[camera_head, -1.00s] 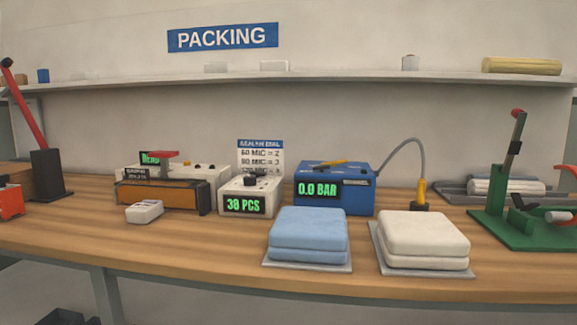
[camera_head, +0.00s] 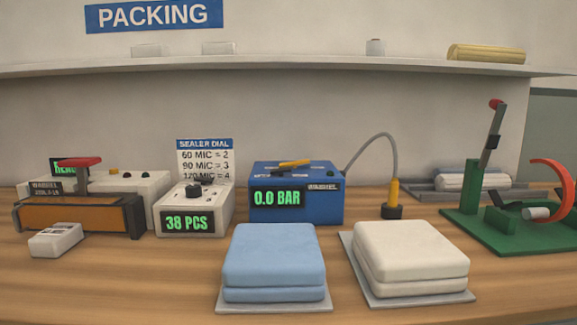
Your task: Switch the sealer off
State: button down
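The sealer (camera_head: 84,214) stands at the left of the bench in the head view. It has an orange-brown front bar, a red-topped handle (camera_head: 77,162) and a white body behind (camera_head: 130,185) with small dark and amber knobs on top. Its green-lit display (camera_head: 64,167) is partly hidden by the handle; it seems to begin "REA". A dark label sits below the display. Which control is the power switch I cannot tell. My gripper is not in view.
A counter box (camera_head: 196,208) reads "38 PCS". A blue pump (camera_head: 297,192) reads "0.0 BAR". Blue (camera_head: 273,262) and white (camera_head: 412,255) folded mattresses lie in front on grey plates. A small white box (camera_head: 56,239) lies before the sealer. A green-based press (camera_head: 510,228) stands right.

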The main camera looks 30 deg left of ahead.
aim_at(203, 180)
jog(key=z, duration=0.25)
jog(key=k, duration=0.9)
jog(key=u, duration=1.25)
jog(key=i, duration=0.3)
jog(key=u, duration=0.1)
